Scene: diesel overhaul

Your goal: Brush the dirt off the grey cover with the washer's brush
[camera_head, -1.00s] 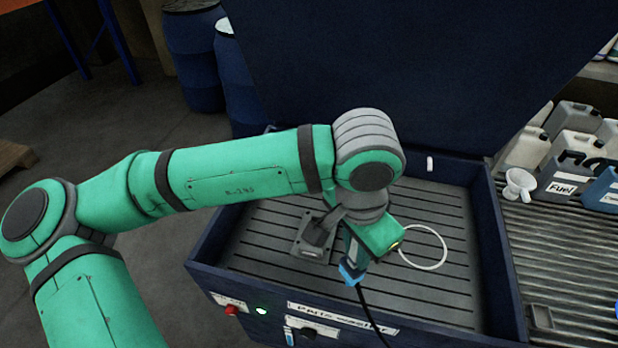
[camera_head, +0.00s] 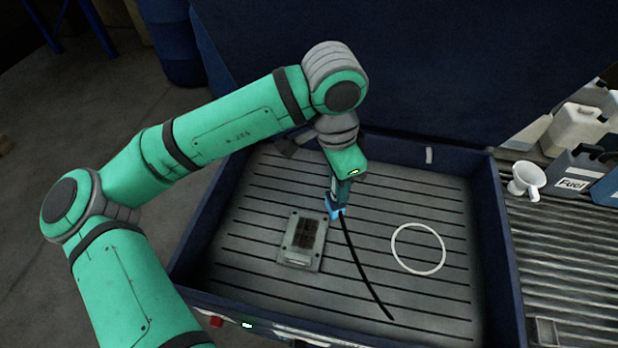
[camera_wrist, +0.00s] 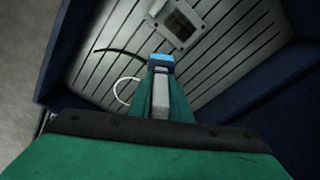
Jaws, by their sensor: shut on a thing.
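The grey cover (camera_head: 304,241) lies flat on the slatted floor of the parts washer (camera_head: 484,240). A dark brown dirty patch (camera_head: 307,232) shows on its upper face. My gripper (camera_head: 339,205) is shut on the brush (camera_head: 336,211), whose blue end and black hose (camera_head: 362,270) show. It is above and just right of the cover, apart from it as far as I can tell. In the wrist view the brush's blue end (camera_wrist: 160,60) points towards the cover (camera_wrist: 181,22). The bristles are not clearly visible.
A white ring (camera_head: 418,249) lies on the washer floor to the right. The raised dark blue lid stands behind. A white funnel (camera_head: 527,178) and several cans, one marked Fuel (camera_head: 572,176), stand on the ribbed bench at right.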

